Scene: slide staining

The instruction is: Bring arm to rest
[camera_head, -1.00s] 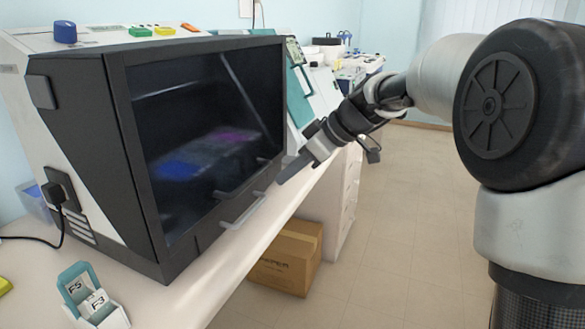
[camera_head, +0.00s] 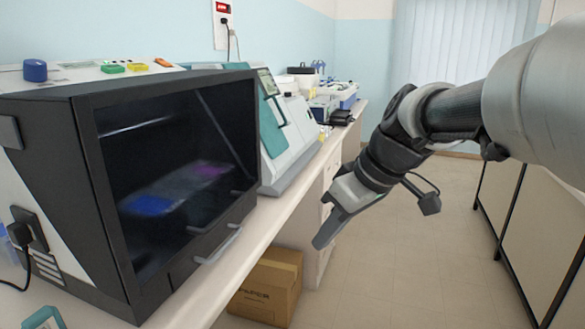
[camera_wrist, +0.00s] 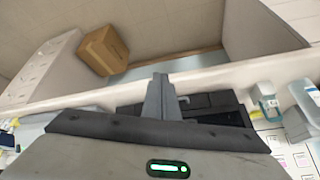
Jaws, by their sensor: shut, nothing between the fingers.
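My gripper (camera_head: 322,240) is in the head view, to the right of the counter edge and over the floor. Its fingers point down and to the left, and they are shut with nothing between them. In the wrist view my gripper (camera_wrist: 160,84) shows its fingers together at the centre. The arm reaches in from the right side of the head view. The gripper is clear of the dark staining machine (camera_head: 110,190) and touches nothing that I can see.
The staining machine has a glass front and a handle (camera_head: 217,246) along the counter edge. A white and teal device (camera_head: 290,135) stands behind it. A cardboard box (camera_head: 268,287) sits on the floor below. Cabinets (camera_head: 545,235) line the right. The floor between is clear.

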